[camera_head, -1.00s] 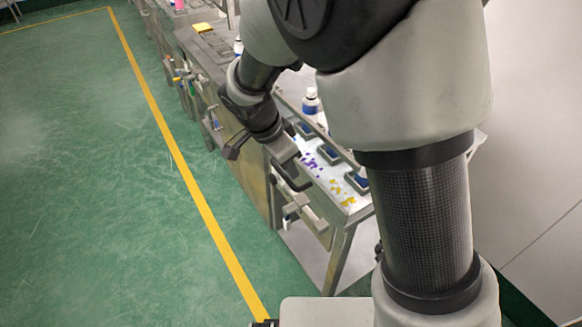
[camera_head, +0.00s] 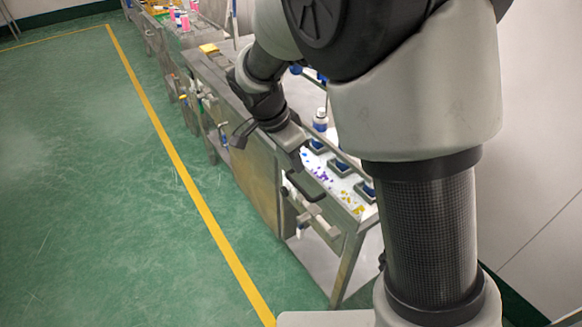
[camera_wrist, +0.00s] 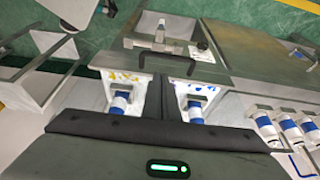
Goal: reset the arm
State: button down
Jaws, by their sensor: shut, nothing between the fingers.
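I cannot tell how far above the bench the fingers are. My upper arm hides part of the bench in the head view.
The bench top (camera_head: 335,184) carries blue holders, a white and blue bottle (camera_head: 320,120) and scattered purple and yellow pieces. Several pink-and-white bottles (camera_head: 184,20) stand on a farther bench. The green floor (camera_head: 90,180) left of the yellow line (camera_head: 185,175) is open.

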jog(key=shift+r, duration=0.4)
jog(key=s+d+r+n+y+p, duration=0.1)
jog(key=s+d+r+n+p, duration=0.1)
jog(key=s+d+r, duration=0.35)
jog(key=s+d+r+n+y+p, duration=0.1)
jog(key=s+d+r+n+p, duration=0.15)
jog(key=r, duration=0.65)
jog(key=s+d+r+n+t+y+p, duration=0.1)
jog(key=s+d+r+n+t+p, duration=0.2)
jog(key=s+r+n, duration=0.3)
jog(key=s+d+r+p, duration=0.1)
jog(key=s+r, duration=0.2)
jog(key=s, duration=0.4)
jog(key=shift+n+p, duration=0.3)
jog(key=shift+n, duration=0.05)
